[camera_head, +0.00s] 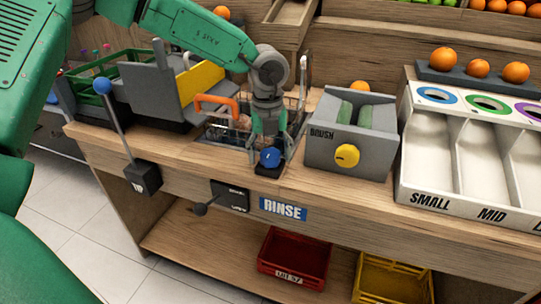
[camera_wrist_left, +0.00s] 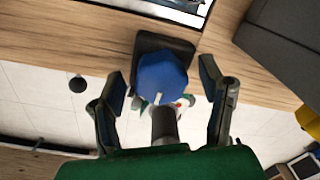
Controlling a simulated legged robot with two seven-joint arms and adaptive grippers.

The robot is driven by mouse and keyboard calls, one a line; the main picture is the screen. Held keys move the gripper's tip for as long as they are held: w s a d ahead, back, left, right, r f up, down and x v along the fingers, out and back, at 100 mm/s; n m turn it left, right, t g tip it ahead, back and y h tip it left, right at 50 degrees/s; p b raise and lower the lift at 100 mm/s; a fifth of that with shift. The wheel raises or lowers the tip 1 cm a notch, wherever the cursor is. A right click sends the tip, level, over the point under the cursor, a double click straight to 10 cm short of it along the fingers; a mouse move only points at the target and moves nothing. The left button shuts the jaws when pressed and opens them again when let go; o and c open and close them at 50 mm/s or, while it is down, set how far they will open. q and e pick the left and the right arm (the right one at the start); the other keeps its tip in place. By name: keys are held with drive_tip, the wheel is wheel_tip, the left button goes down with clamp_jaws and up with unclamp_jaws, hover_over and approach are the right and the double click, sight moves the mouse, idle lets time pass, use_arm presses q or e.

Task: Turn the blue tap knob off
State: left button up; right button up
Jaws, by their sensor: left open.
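The blue tap knob (camera_head: 270,157) sits on a small dark base at the front edge of the wooden counter, above the RINSE label (camera_head: 283,209). In the left wrist view the knob (camera_wrist_left: 162,78) is a blue faceted cap with a pale mark, on a black base (camera_wrist_left: 150,45). My left gripper (camera_head: 268,140) reaches down over the counter just behind and above the knob. In the wrist view its two fingers (camera_wrist_left: 164,100) are spread to either side of the knob, with visible gaps. It is open and holds nothing. My right gripper is out of view.
The grey BRUSH box (camera_head: 352,135) with a yellow knob is close on the right. A blue-balled lever (camera_head: 103,86) rises at the left. Red (camera_head: 294,257) and yellow crates (camera_head: 392,281) lie below.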

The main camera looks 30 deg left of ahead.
use_arm(q)
drive_tip(key=shift+f, duration=0.1)
drive_tip(key=c, duration=1.2)
drive_tip(key=shift+o, duration=0.2)
